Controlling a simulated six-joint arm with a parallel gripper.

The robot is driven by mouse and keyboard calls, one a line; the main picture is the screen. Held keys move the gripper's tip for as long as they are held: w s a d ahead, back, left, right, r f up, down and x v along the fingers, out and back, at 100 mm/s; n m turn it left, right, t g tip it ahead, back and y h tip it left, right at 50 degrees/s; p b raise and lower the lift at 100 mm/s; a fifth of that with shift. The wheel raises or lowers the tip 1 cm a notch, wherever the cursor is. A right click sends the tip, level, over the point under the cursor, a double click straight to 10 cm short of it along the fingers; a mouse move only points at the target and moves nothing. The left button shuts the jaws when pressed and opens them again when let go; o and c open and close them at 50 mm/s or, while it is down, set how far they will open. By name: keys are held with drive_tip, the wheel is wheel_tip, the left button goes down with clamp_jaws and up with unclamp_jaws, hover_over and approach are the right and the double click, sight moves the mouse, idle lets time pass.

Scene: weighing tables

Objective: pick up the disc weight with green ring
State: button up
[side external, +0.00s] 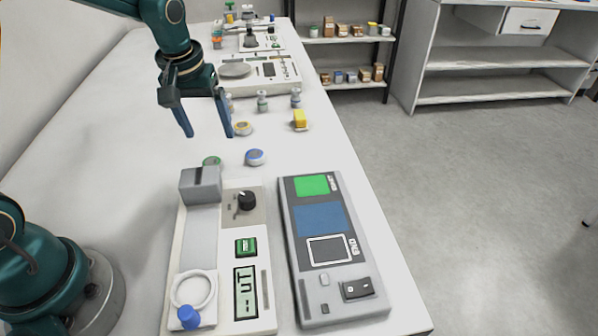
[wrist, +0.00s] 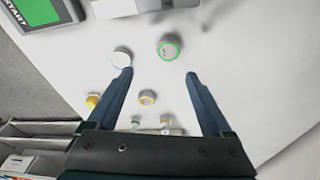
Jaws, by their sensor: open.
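The disc weight with green ring (wrist: 169,47) lies on the white table in the wrist view, just beyond and between my open fingertips. In the side external view the green-ringed disc (side external: 211,161) is partly hidden behind the grey block of the weighing device. My gripper (side external: 208,136) is open and empty above the table, its fingers pointing down. The gripper also shows in the wrist view (wrist: 160,73), where its left fingertip overlaps the edge of a blue-ringed disc.
The blue-ringed disc (side external: 255,157) lies right of the green one. A yellow-ringed disc (side external: 243,128), a yellow block (side external: 299,119) and several small grey weights (side external: 262,101) stand farther back. The weighing device (side external: 244,205) and a button panel (side external: 292,262) are in front.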

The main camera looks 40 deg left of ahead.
sight(212, 161)
drive_tip(key=shift+g, duration=0.4)
drive_tip(key=f, duration=0.4)
drive_tip(key=a+f, duration=0.1)
drive_tip(key=f, duration=0.1)
drive_tip(key=shift+s+f, duration=0.2)
drive_tip(key=shift+f, duration=0.1)
drive_tip(key=shift+w+a+f, duration=0.1)
drive_tip(key=shift+f, duration=0.55)
clamp_jaws()
